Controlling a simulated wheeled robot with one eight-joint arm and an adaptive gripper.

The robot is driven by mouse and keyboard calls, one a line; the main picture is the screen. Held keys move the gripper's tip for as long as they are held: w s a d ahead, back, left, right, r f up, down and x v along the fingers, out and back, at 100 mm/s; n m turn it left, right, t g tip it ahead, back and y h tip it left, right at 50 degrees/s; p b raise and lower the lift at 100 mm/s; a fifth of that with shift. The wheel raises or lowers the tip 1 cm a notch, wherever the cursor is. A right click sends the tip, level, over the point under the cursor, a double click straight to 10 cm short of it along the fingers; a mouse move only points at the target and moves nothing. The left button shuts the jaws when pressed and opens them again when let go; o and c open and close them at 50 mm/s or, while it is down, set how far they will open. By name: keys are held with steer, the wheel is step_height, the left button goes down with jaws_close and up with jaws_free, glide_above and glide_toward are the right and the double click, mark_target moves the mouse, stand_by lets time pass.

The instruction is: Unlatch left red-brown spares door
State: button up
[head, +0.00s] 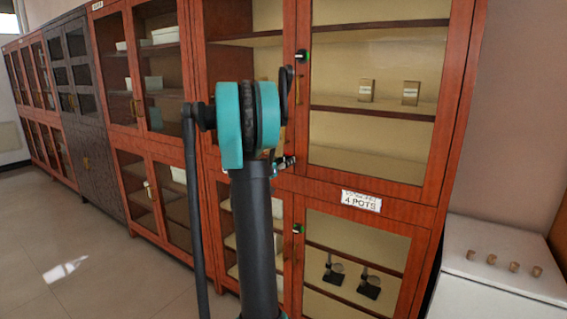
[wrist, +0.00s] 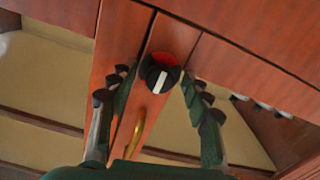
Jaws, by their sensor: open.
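In the wrist view, a round latch knob (wrist: 160,73), black with a white bar and a red patch, sits on a red-brown door frame (wrist: 172,40). A brass handle (wrist: 138,132) is on the frame below it. My gripper (wrist: 157,76) is open, with one finger on each side of the knob; I cannot tell whether they touch it. In the head view, my arm covers much of the near red-brown cabinet (head: 395,196) and hides most of the gripper. Two other knobs showing green, an upper one (head: 302,56) and a lower one (head: 299,229), are visible there.
A "4 POTS" label (head: 361,201) is on the near cabinet. More red-brown cabinets and a dark grey cabinet (head: 92,130) run along the left. A white unit (head: 497,262) with several small knobs stands at right. The tiled floor (head: 70,250) at left is clear.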

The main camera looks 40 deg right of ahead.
steer(key=shift+c, duration=0.6)
jaws_close()
steer(key=shift+n, duration=9.2)
